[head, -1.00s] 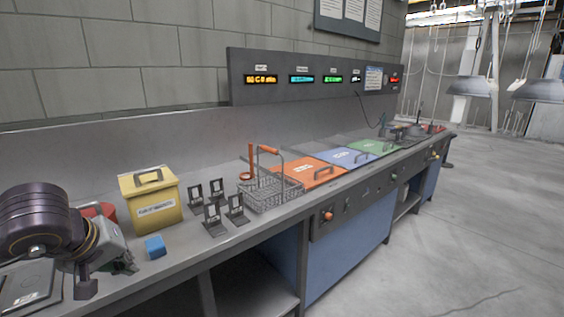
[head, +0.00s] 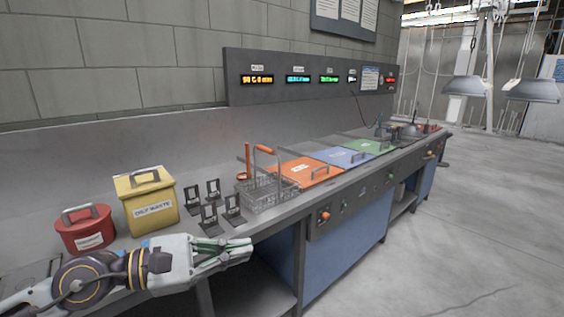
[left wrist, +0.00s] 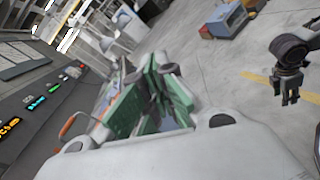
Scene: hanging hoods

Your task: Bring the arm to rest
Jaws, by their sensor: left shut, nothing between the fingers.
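My left gripper (head: 247,248) comes in from the lower left of the head view and points right, along the front edge of the bench (head: 262,228). Its green-lined fingers are shut with nothing between them. In the left wrist view the fingers (left wrist: 155,92) point up the picture, with floor and bench beyond. A dark gripper, which looks like my right one (left wrist: 287,92), hangs at the right of that view over the floor; its finger opening is too small to judge.
A red can (head: 85,232) and yellow waste box (head: 150,208) stand behind my left arm. Several black holders, a wire basket (head: 270,193) and coloured lids (head: 305,172) lie farther right. A blue block is mostly hidden behind my gripper. Floor (head: 440,250) is clear at right.

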